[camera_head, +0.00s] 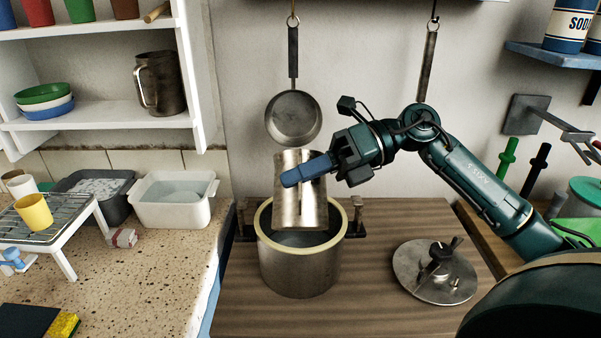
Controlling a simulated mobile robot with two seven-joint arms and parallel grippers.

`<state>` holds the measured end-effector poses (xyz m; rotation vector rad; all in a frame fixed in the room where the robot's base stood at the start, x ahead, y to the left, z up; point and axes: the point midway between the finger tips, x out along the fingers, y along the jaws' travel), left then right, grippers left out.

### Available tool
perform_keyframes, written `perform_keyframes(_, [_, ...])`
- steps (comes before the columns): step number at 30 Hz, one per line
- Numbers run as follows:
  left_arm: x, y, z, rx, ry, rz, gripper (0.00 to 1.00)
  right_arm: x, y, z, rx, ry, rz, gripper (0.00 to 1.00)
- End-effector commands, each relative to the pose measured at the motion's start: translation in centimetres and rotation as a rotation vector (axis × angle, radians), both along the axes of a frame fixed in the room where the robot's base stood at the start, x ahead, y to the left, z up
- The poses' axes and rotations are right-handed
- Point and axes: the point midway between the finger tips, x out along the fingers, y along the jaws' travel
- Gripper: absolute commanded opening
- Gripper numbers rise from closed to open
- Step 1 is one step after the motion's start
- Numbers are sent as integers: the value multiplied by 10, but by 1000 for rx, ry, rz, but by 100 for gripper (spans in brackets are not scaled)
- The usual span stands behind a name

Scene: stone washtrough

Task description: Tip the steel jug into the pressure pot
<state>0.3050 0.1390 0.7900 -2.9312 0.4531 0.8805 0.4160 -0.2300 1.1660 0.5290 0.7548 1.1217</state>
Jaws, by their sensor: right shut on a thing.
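The pressure pot (298,272) stands open on the wooden worktop, a steel pot with a pale rim and side handles. A greyish surface shows inside it. The steel jug (290,208) is over the pot, with its lower end in front of the far rim and within the opening. I cannot tell clearly how far it is tilted, and I see no stream. My right gripper (306,171) has blue fingers and is shut on the jug's upper part, reaching in from the right and hiding some of it. My left gripper is not in view.
The pot's lid (435,272) lies on the worktop to the right. A pan (293,118) hangs on the wall behind the jug. Another, darker jug (160,83) stands on the left shelf. A white basin (173,205) and a rack (45,222) stand left. The worktop's front is clear.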

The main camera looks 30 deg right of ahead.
Motion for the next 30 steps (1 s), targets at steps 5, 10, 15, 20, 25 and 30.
perform_keyframes(5, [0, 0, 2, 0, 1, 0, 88, 1, -1, 3, 8, 4, -1, 0])
perform_keyframes(10, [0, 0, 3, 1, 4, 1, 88, 4, -2, 4, 23, 30, -1, 0])
perform_keyframes(15, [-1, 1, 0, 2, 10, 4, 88, 5, -3, 4, 28, 40, 0, 0])
perform_keyframes(20, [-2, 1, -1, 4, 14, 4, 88, 5, -3, 4, 28, 40, 0, 0])
perform_keyframes(25, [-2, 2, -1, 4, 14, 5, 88, 5, -3, 4, 28, 39, 0, 0])
perform_keyframes(30, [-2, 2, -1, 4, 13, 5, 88, 5, -3, 4, 28, 39, 0, 0])
